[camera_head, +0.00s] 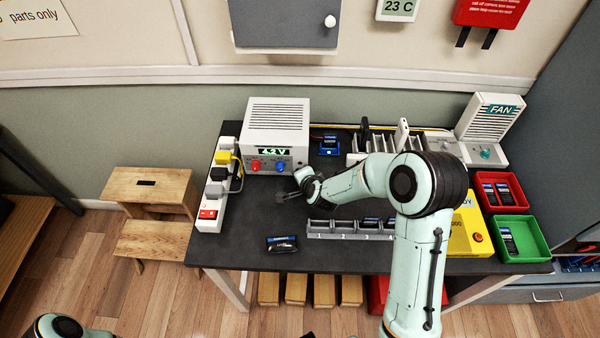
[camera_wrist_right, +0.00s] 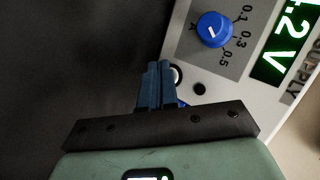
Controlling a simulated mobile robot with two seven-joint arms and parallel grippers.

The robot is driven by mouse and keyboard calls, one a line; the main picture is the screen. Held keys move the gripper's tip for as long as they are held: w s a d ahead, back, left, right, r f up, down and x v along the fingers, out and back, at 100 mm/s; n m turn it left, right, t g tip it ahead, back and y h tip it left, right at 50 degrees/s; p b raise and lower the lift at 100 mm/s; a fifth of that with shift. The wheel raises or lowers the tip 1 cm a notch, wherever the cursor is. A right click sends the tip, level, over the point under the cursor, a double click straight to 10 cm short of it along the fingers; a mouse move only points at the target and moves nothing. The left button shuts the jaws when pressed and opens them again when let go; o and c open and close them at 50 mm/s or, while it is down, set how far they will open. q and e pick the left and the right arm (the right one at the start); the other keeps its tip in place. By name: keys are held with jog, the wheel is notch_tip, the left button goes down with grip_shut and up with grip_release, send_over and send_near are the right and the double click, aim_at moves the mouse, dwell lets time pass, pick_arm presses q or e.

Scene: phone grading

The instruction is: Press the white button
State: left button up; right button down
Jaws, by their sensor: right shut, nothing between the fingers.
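The power supply (camera_head: 277,135) is a light box with a green display, a red knob and a blue knob, at the back left of the dark table. In the right wrist view its front panel (camera_wrist_right: 255,90) shows at the right, with the blue knob (camera_wrist_right: 214,30). A small round white button (camera_wrist_right: 178,74) sits on the panel, partly hidden by my fingertips. My right gripper (camera_head: 281,197) is shut and empty in front of the supply; its fingertips (camera_wrist_right: 158,66) overlap the button's edge in view. I cannot tell whether they touch.
A power strip (camera_head: 213,190) lies left of the supply. A phone (camera_head: 282,244) lies near the front edge. A numbered grey rack (camera_head: 330,229), a yellow box (camera_head: 468,230), red and green bins (camera_head: 524,239) and a fan unit (camera_head: 487,125) stand to the right.

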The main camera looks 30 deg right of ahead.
pick_arm(q)
jog(key=shift+f, duration=0.15)
pick_arm(e)
jog(key=shift+s, duration=0.1)
jog(key=shift+s+a+b, duration=0.35)
jog(key=shift+s+b, duration=0.05)
jog(key=shift+s, duration=0.2)
pick_arm(q)
jog(key=shift+s+f, duration=0.25)
jog(key=shift+f, duration=0.1)
pick_arm(e)
jog(key=shift+s+a, duration=0.1)
pick_arm(q)
jog(key=shift+s+f+b, duration=0.35)
jog(key=shift+f+b, duration=0.45)
jog(key=shift+f, duration=0.05)
pick_arm(e)
jog(key=shift+s+a, duration=0.45)
jog(key=shift+s, duration=0.25)
jog(key=shift+s+a, duration=0.4)
jog(key=shift+s, duration=0.3)
jog(key=shift+s+a, duration=0.45)
jog(key=shift+s, duration=0.25)
